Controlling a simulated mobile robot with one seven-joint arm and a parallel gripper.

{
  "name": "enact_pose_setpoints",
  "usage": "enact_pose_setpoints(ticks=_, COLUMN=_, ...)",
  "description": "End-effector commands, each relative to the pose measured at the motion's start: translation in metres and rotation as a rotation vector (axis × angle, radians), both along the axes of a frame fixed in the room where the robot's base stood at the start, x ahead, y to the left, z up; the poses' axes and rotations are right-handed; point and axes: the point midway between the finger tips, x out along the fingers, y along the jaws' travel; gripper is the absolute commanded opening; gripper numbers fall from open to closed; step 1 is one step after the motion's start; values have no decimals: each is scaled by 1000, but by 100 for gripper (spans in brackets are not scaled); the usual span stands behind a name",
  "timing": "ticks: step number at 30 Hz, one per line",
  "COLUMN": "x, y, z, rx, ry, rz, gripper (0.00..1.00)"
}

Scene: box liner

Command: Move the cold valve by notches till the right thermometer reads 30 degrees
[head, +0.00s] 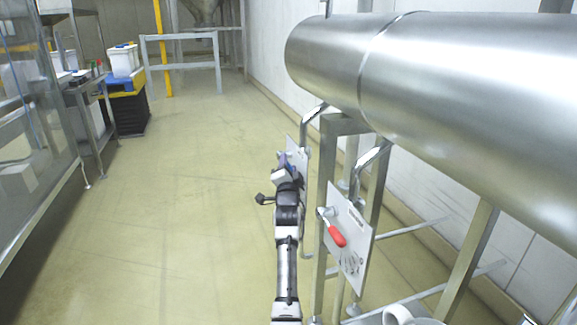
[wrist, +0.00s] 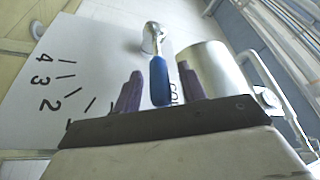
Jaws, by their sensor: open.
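The cold valve's blue lever handle (wrist: 160,82) shows in the wrist view, running from a metal pivot (wrist: 152,38) toward me. My gripper (wrist: 158,76) is open, with one purple finger on each side of the blue handle. I cannot tell whether either finger touches it. The white plate (wrist: 95,60) behind carries notch marks and the numbers 4, 3 and 2, with another partly hidden by the gripper. In the head view my gripper (head: 288,163) is at the farther plate (head: 297,143) and mostly hides it. No thermometer reading is visible in either view.
A nearer plate (head: 350,225) with a red lever (head: 337,240) stands right of my arm. A large steel tank (head: 460,90) on a metal frame is above and to the right. A white cup-like vessel (head: 410,314) is at the bottom. The floor on the left is clear.

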Motion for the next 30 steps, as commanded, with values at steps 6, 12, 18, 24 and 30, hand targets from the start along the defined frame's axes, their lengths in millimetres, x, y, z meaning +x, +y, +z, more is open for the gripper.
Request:
enact_pose_setpoints(ticks=6, x=8, y=0, z=2, rx=0, ry=-1, rz=1, gripper=41)
enact_pose_setpoints(ticks=12, x=8, y=0, z=2, rx=0, ry=-1, rz=1, gripper=41)
enact_pose_setpoints(ticks=18, x=8, y=0, z=2, rx=0, ry=-1, rz=1, gripper=20)
enact_pose_setpoints(ticks=24, x=8, y=0, z=2, rx=0, ry=-1, rz=1, gripper=0)
enact_pose_setpoints(ticks=30, x=8, y=0, z=1, rx=1, ry=-2, rz=0, gripper=0)
